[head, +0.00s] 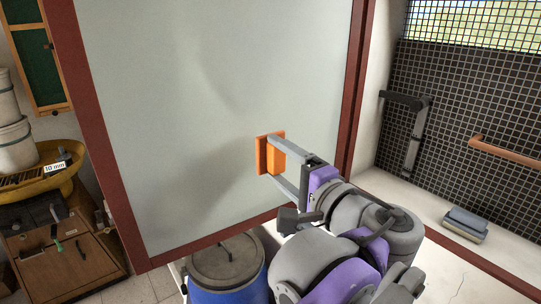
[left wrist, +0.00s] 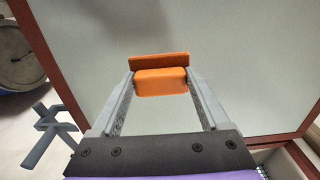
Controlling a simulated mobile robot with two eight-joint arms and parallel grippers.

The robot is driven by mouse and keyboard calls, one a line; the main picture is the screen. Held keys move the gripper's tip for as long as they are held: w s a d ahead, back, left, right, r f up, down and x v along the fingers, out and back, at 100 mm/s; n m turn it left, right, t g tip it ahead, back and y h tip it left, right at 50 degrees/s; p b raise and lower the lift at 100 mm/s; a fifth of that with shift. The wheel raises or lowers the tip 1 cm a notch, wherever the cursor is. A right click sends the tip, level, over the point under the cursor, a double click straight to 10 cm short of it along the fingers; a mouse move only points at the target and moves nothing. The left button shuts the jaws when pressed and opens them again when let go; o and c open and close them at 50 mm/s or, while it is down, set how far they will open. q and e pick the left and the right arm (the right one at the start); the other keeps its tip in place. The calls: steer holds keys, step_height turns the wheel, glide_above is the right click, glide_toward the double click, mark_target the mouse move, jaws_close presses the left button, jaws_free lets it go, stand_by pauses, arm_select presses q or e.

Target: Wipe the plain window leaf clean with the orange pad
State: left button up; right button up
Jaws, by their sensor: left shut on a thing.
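The plain window leaf, a pale grey-green pane (head: 150,110) in a red-brown frame (head: 95,135), fills much of the head view. Faint darker patches show on the pane; I cannot tell whether they are dirt or shadow. My left gripper (head: 270,162) is shut on the orange pad (head: 276,154), at the lower right of the pane. In the left wrist view the orange pad (left wrist: 161,82) sits between both fingertips, its flat plate facing the pane. It looks at or very near the pane; contact is not certain. My right gripper is not in view.
A dark mesh panel (head: 455,110) with a grey handle-like bracket (head: 412,135) and a wooden bar stands at right. A blue-grey block (head: 466,224) lies on the sill. A blue lidded drum (head: 225,275) stands below the leaf. A yellow scale-like pan and wooden cabinet (head: 75,255) are at left.

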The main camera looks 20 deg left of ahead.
arm_select(q)
steer(key=shift+s+d, duration=0.35)
steer(key=shift+v, duration=1.55)
steer(key=shift+w, duration=0.1)
